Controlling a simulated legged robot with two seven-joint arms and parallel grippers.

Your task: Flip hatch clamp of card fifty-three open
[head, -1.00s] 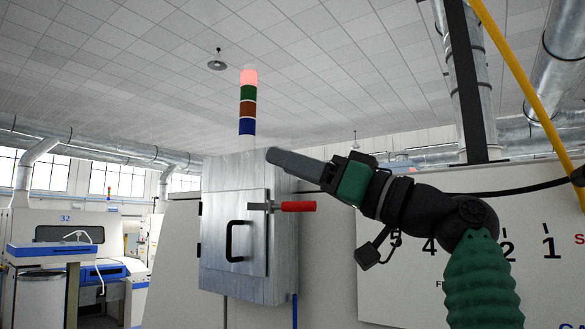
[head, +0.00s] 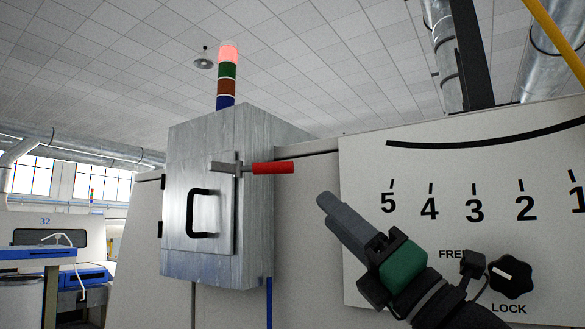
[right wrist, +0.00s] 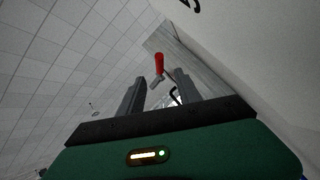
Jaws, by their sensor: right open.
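The hatch clamp (head: 272,168) has a red grip on a grey metal arm and lies level across the edge of the hatch door (head: 204,235). The door, with a black handle, looks shut on a grey metal box. My right gripper (head: 324,202) is to the right of the clamp and lower in the head view, apart from it. In the right wrist view the gripper (right wrist: 160,88) is open and empty, with the red clamp grip (right wrist: 159,63) showing beyond the fingertips. My left gripper is not in view.
A white panel (head: 440,165) with a number scale and a black FREE/LOCK knob (head: 510,277) stands at right. A signal tower (head: 227,75) rises above the box, its top lit red. A machine marked 32 (head: 45,235) is at far left.

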